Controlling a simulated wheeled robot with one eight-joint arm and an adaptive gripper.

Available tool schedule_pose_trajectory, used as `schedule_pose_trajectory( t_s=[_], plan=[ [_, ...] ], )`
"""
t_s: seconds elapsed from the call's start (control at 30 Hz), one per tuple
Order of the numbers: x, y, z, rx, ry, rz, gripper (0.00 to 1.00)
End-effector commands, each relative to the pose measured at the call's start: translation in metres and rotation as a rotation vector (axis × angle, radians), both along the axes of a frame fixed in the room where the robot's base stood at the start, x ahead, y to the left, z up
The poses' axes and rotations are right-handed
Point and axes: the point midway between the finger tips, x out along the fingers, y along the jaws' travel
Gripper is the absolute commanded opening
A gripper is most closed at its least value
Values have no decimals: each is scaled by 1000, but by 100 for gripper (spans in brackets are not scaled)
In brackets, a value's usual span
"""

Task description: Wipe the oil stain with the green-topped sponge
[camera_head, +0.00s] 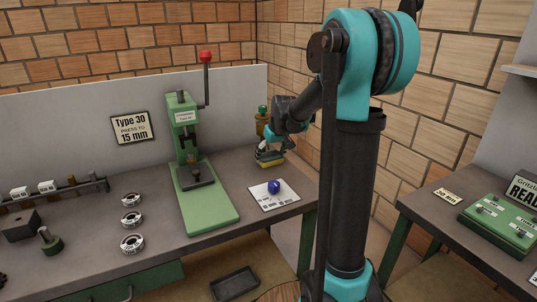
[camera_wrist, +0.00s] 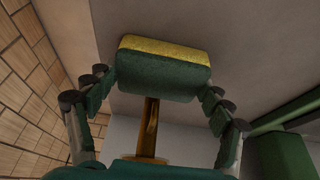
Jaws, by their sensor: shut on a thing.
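The sponge (camera_head: 270,162) is at the back right of the workbench, close to the wall, green on one side and yellow on the other. My gripper (camera_head: 268,148) is above it and closed around it. In the wrist view, the sponge (camera_wrist: 163,72) spans the space between the two finger pads, its green side toward the camera and its yellow side away. I cannot tell whether the sponge touches the bench or hangs just above it. No oil stain can be made out in either view; the bench under the sponge is hidden.
An amber bottle (camera_head: 262,121) with a green top stands just behind my gripper. A white card (camera_head: 266,202) with a blue knob-like object lies in front. A green press (camera_head: 207,205) stands to the left, with several metal rings (camera_head: 132,221) beyond. A second table (camera_head: 440,212) is at right.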

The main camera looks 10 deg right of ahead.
Motion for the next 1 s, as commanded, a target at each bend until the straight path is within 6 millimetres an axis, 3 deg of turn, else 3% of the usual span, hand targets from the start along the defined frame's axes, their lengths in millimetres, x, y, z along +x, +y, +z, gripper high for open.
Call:
schedule_pose_trajectory(
  t_s=[0.2,0.57,1.0],
  plan=[
    [-17,-5,0,-2,4,1,38],
    [-17,-5,3,-1,3,1,38],
    [-17,-5,41,-1,3,1,38]
  ],
)
